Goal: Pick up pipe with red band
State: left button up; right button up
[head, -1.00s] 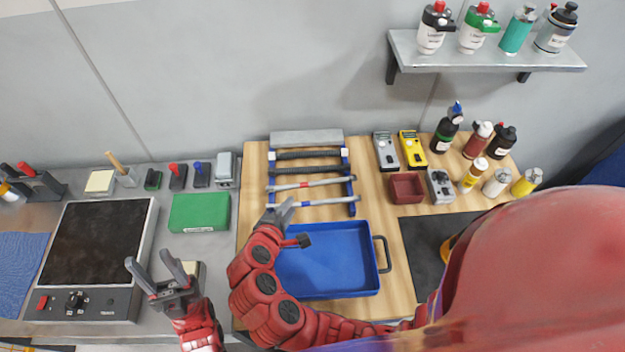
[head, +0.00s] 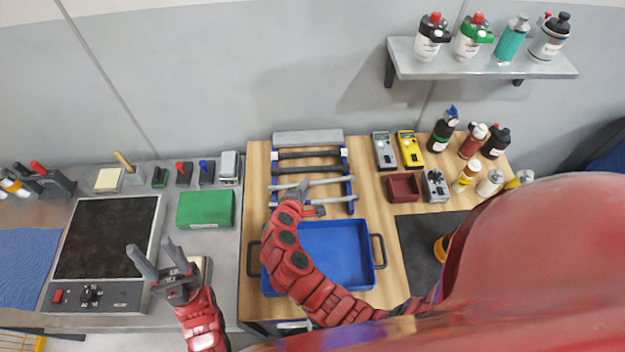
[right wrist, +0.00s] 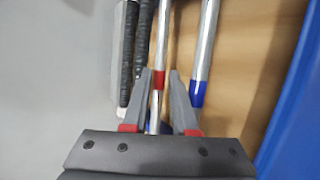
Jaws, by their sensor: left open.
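The silver pipe with a red band (right wrist: 159,82) runs between the two fingers of my right gripper (right wrist: 160,73) in the right wrist view. The fingers stand apart, with a gap visible on each side of the red band. In the head view this pipe (head: 330,182) lies across the blue rack, and my right gripper (head: 300,190) is over its left part, hiding the band. My left gripper (head: 149,244) is open and empty above the left bench.
A silver pipe with a blue band (right wrist: 205,50) lies close beside the red-banded one. Black-gripped pipes (right wrist: 143,55) lie on the other side. A blue tray (head: 377,270) sits in front of the rack (head: 349,170). A maroon box (head: 403,187) stands right.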

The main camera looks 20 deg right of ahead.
grip_shut()
dwell(1.4)
